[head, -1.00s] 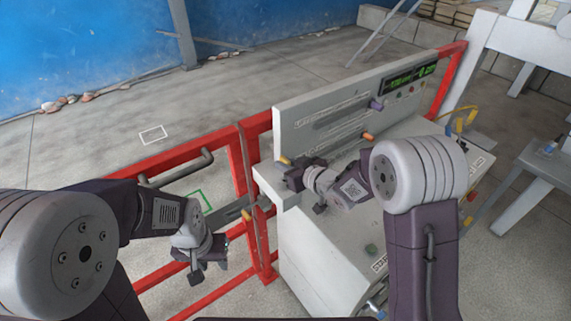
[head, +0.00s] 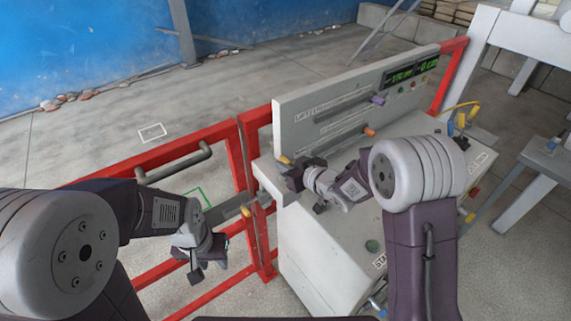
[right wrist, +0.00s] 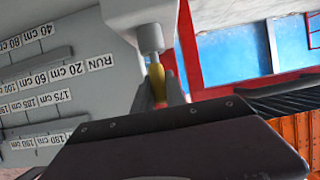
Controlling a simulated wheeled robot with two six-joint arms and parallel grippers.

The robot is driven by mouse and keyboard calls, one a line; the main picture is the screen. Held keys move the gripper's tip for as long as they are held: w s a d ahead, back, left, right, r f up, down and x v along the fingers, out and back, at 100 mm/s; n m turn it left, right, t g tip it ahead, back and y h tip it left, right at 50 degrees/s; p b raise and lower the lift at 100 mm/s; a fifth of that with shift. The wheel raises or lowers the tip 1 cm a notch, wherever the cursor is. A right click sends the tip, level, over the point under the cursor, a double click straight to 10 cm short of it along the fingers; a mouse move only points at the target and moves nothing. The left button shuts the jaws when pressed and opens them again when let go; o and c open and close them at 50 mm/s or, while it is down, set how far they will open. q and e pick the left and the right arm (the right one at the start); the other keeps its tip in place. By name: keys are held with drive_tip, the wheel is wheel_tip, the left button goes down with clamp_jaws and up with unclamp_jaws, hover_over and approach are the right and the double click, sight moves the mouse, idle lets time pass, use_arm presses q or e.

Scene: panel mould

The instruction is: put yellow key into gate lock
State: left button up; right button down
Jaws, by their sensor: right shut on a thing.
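The yellow key (right wrist: 156,78) is between the two fingers of my right gripper (right wrist: 158,88) in the right wrist view. Its upper end is at a grey cylinder (right wrist: 151,40) under a pale housing; I cannot tell whether it touches or enters it. In the head view my right gripper (head: 293,174) is at the left end of the console, with a yellow piece (head: 285,160) beside it. Another small yellow piece (head: 246,211) is on the gate's latch bar (head: 228,212). My left gripper (head: 207,257) hangs in front of the red gate, its jaw gap unclear.
The grey console (head: 330,235) carries an upright panel (head: 345,105) with a purple knob (head: 377,99) and an orange knob (head: 369,132). The red gate (head: 239,160) has a grey handle (head: 180,168). A white frame stands at the right. Floor beyond the gate is mostly clear.

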drive_tip(key=shift+f, duration=0.3)
drive_tip(key=c, duration=1.3)
unclamp_jaws()
drive_tip(key=b+v, duration=0.1)
drive_tip(key=v, duration=0.8)
